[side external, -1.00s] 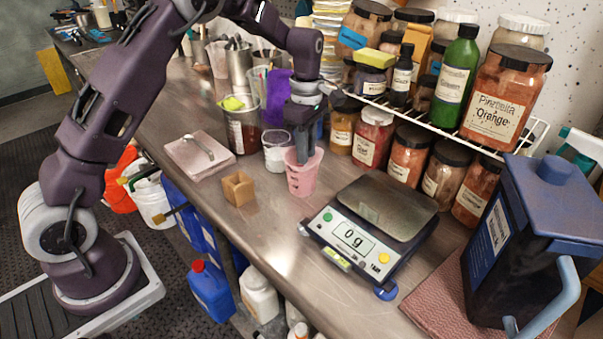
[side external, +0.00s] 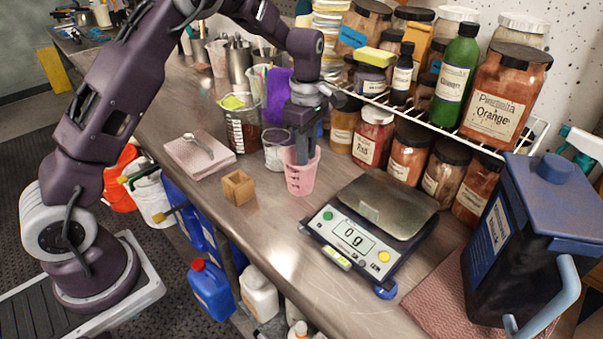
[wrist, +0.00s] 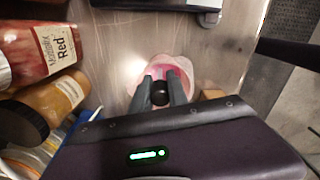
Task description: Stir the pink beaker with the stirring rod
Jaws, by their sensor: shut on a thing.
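The pink beaker (side external: 300,180) stands upright on the steel bench, left of the scale. It also shows in the wrist view (wrist: 186,64), below my gripper. My gripper (side external: 302,158) points down at the beaker's mouth, with its fingertips at or just inside the rim. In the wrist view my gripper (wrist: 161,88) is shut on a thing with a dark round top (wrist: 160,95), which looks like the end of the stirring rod. The rod's lower part is hidden by the fingers and the beaker wall. Pink contents show inside the beaker.
A scale (side external: 372,232) reading 0 g stands right of the beaker. A small wooden block (side external: 238,188) and a spoon on a folded cloth (side external: 200,155) lie left. Jars (side external: 373,138) line the back under a wire shelf.

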